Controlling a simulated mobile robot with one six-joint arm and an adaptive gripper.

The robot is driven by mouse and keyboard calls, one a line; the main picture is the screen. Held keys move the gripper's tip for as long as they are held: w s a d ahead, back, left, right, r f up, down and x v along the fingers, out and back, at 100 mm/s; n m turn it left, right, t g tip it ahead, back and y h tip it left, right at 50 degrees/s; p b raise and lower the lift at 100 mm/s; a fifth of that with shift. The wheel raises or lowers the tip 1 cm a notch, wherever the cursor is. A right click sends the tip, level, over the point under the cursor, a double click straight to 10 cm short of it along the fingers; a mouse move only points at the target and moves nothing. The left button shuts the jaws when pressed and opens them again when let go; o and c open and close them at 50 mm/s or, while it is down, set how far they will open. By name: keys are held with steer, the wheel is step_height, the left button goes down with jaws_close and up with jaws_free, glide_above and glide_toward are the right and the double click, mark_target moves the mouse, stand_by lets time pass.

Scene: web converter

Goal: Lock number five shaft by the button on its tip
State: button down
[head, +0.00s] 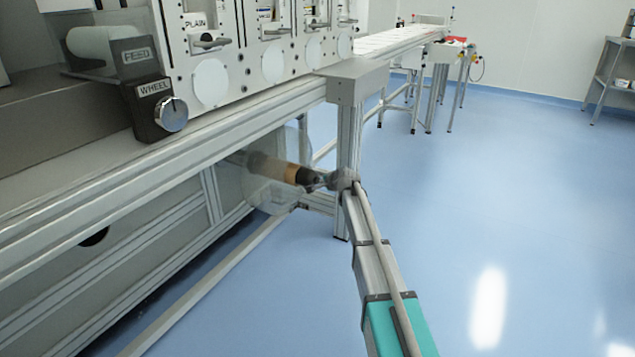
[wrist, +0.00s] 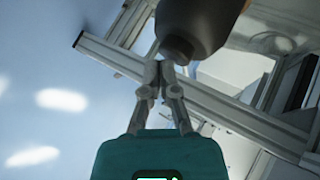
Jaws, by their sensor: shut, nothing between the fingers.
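A shaft (head: 270,166) sticks out below the machine bench, with a tan band and a dark end. In the wrist view its dark end (wrist: 198,22) fills the top, with a small stub (wrist: 177,48) on its tip that looks like the button. My gripper (head: 319,183) is at the shaft's tip in the head view. In the wrist view my gripper (wrist: 166,66) is shut and empty, its fingertips right beside the stub. I cannot tell whether they touch it. No number shows on the shaft.
A clear round disc (head: 268,190) surrounds the shaft. A bench leg (head: 348,130) stands close behind my gripper. The grey bench edge (head: 200,135) runs above the shaft. A knob marked WHEEL (head: 171,114) is above left. The blue floor to the right is clear.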

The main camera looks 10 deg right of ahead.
steer(key=shift+w+a, duration=0.35)
steer(key=shift+a, duration=0.05)
stand_by(0.9)
steer(key=shift+s+d, duration=0.3)
steer(key=shift+d, duration=0.1)
steer(key=shift+s+d, duration=0.1)
stand_by(0.4)
steer(key=s+d, duration=0.1)
steer(key=d, duration=0.1)
steer(key=s+d, duration=0.2)
steer(key=shift+s+d, duration=0.2)
steer(key=shift+d, duration=0.15)
stand_by(0.4)
steer(key=shift+s, duration=0.1)
